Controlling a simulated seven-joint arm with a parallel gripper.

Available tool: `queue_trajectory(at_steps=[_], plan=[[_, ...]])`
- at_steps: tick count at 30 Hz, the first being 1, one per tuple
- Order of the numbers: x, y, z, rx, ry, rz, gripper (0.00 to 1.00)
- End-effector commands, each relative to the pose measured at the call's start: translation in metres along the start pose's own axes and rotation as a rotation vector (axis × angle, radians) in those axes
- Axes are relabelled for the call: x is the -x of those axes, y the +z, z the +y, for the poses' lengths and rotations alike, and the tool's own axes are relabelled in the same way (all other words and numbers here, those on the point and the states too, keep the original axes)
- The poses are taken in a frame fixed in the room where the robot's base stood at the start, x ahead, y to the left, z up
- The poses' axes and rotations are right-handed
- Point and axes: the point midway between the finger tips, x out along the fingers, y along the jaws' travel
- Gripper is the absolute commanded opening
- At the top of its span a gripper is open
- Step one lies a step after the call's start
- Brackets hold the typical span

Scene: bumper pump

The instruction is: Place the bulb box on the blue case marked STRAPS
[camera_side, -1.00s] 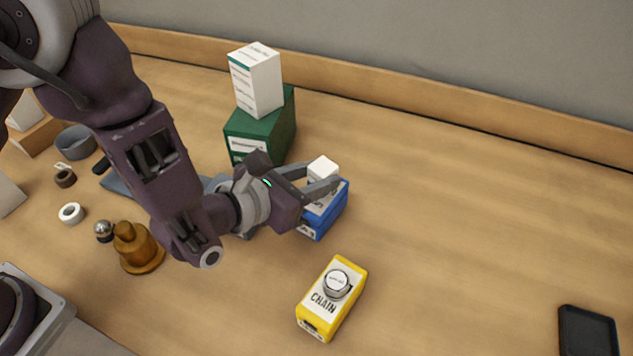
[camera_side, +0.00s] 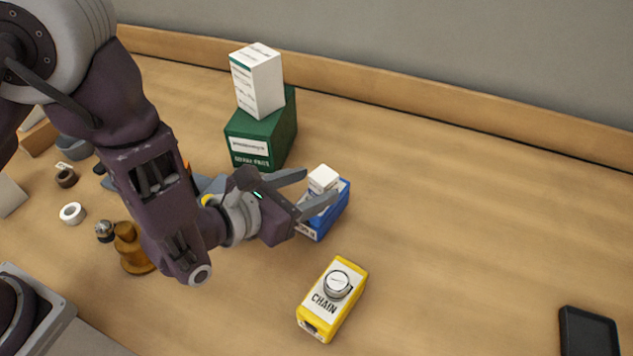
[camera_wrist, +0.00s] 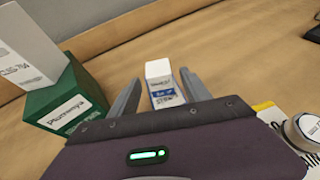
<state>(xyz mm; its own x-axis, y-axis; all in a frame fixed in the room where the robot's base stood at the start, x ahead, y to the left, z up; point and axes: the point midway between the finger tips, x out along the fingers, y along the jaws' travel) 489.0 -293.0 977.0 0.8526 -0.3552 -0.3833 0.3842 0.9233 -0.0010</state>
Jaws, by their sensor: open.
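The bulb box, a small white box (camera_side: 322,178), stands upright on top of the blue case (camera_side: 334,212). In the wrist view the white box (camera_wrist: 158,69) rests on the blue case (camera_wrist: 166,100), whose white label is partly readable as STRAPS. My gripper (camera_side: 314,184) is open and empty of any grip. Its fingers point toward the box, one on either side in the wrist view (camera_wrist: 160,80), with visible gaps. In the side view the near finger hides part of the blue case.
A green box (camera_side: 262,135) with a tall white carton (camera_side: 257,82) on it stands behind to the left. A yellow CHAIN case (camera_side: 335,305) with a round silver-rimmed item (camera_side: 337,284) on top is in front. A dark tray (camera_side: 588,332) lies far right. The table's right side is mostly clear.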

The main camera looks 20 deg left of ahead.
Motion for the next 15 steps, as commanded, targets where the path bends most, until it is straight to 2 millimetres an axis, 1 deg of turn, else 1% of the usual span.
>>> queue_trajectory(at_steps=[1, 3, 6, 9, 15], plan=[[0.011, 0.000, -0.001, -0.001, -0.003, 0.002, 0.56], [0.027, 0.000, -0.001, -0.002, -0.002, 0.002, 0.56], [0.044, 0.000, -0.001, 0.000, -0.002, 0.001, 0.56], [0.053, 0.000, 0.000, -0.001, 0.000, 0.001, 0.56], [0.055, 0.000, 0.000, 0.000, 0.000, -0.001, 0.56]])
